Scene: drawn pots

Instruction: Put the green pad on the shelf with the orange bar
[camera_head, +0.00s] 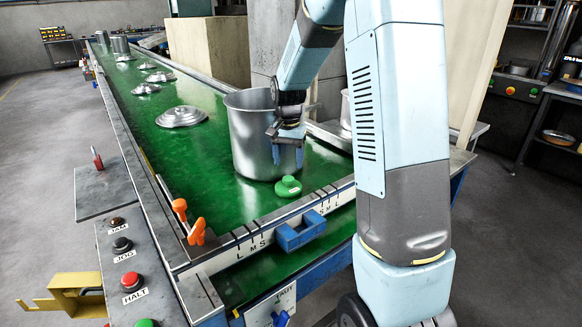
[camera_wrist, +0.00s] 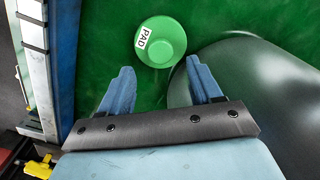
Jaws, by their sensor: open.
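The green pad (camera_head: 288,188) is a small round knob-topped piece on the green belt, just in front of a large metal pot. In the wrist view the pad (camera_wrist: 165,45) carries a white "PAD" label and lies just beyond my fingertips, roughly centred between them. My gripper (camera_head: 287,157) is open and empty, pointing down above the pad, close against the pot's front side. Its two blue fingers (camera_wrist: 160,72) are spread apart in the wrist view. I cannot make out a shelf with an orange bar; only two orange handles (camera_head: 196,232) show at the belt's left front corner.
The large pot (camera_head: 250,135) stands right beside my gripper and fills the right of the wrist view. Several lids, such as one nearby (camera_head: 182,117), lie farther up the belt (camera_head: 195,155). A blue bracket (camera_head: 300,231) sits on the marked front rail. A button panel (camera_head: 125,260) is at left.

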